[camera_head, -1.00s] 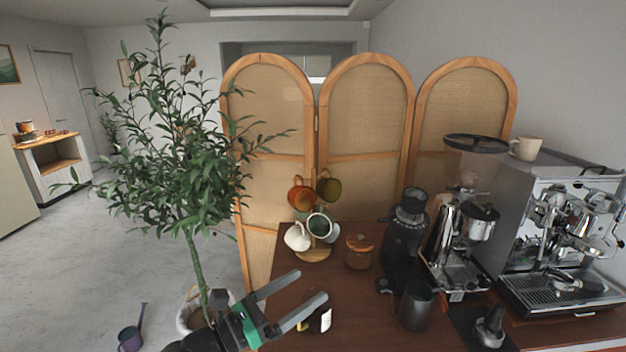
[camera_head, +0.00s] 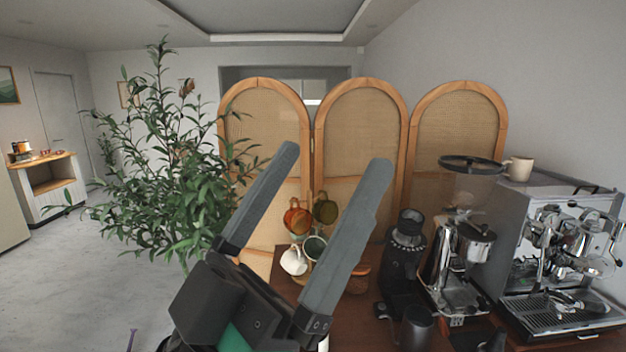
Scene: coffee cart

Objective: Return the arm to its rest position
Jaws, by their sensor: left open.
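My left gripper (camera_head: 332,168) is large in the camera_head view, raised close to the camera at the lower centre. Its two grey fingers point up and to the right, spread apart, with nothing between them. It hides part of the counter and of the mug tree. My right gripper does not show.
Behind the fingers, mugs hang on a tree: an orange mug (camera_head: 297,217), a green mug (camera_head: 325,208) and a white mug (camera_head: 293,261). Right of them on the counter stand a black grinder (camera_head: 404,262) and an espresso machine (camera_head: 560,235). A plant (camera_head: 175,170) stands left.

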